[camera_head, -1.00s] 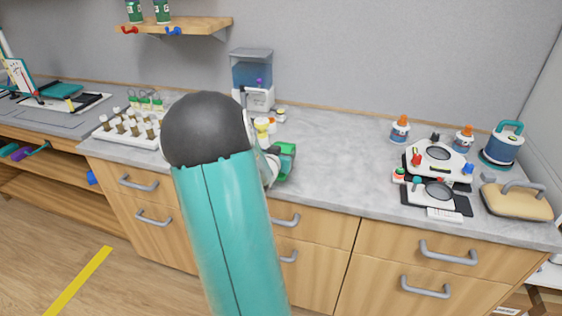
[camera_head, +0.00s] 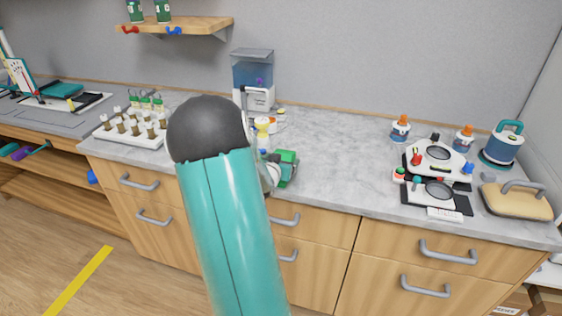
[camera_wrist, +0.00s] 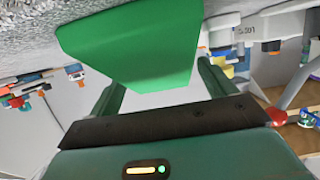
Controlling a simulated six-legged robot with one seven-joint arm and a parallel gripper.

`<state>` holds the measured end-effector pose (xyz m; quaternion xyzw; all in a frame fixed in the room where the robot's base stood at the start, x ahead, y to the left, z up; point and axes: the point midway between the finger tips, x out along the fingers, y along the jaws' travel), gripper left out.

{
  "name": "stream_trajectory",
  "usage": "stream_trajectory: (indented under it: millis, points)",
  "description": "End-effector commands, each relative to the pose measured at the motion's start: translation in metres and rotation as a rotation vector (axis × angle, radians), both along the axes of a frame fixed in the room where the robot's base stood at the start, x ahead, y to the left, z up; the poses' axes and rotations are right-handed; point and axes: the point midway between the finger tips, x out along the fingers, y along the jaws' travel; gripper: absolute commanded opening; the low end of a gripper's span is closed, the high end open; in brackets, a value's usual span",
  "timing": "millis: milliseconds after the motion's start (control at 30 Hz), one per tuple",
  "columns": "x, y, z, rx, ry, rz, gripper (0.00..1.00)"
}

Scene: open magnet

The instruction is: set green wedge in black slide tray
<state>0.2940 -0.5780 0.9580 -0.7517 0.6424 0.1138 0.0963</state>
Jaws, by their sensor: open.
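The green wedge (camera_wrist: 130,45) fills the upper middle of the wrist view, at the grey counter surface. My gripper (camera_wrist: 165,76) is open, with its two green fingers reaching up to the wedge on either side; whether they touch it cannot be told. In the head view my gripper (camera_head: 285,168) is a small green shape low over the counter's front edge, partly behind my arm; the wedge cannot be told apart from it there. A black flat tray (camera_head: 461,204), which looks like the slide tray, lies on the right of the counter under a white device with a dark round plate.
A second white device (camera_head: 438,160) stands just behind the tray. Orange-capped bottles (camera_head: 400,129), a teal-lidded jar (camera_head: 502,145) and a tan handled block (camera_head: 516,200) stand nearby. A white vial rack (camera_head: 130,130) is at left. The counter (camera_head: 345,160) between gripper and tray is clear.

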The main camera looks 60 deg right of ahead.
Motion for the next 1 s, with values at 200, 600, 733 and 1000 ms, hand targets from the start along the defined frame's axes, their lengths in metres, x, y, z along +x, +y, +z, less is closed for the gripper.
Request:
stream_trajectory:
  millis: [200, 600, 733, 1000]
  points:
    - [-0.002, 0.022, 0.009, 0.0, -0.002, 0.003, 0.83]
    - [-0.014, 0.097, 0.033, -0.001, -0.003, 0.002, 0.83]
    - [-0.017, 0.109, 0.036, 0.0, -0.002, 0.001, 0.83]
    - [-0.018, 0.114, 0.037, 0.0, 0.0, 0.0, 0.83]
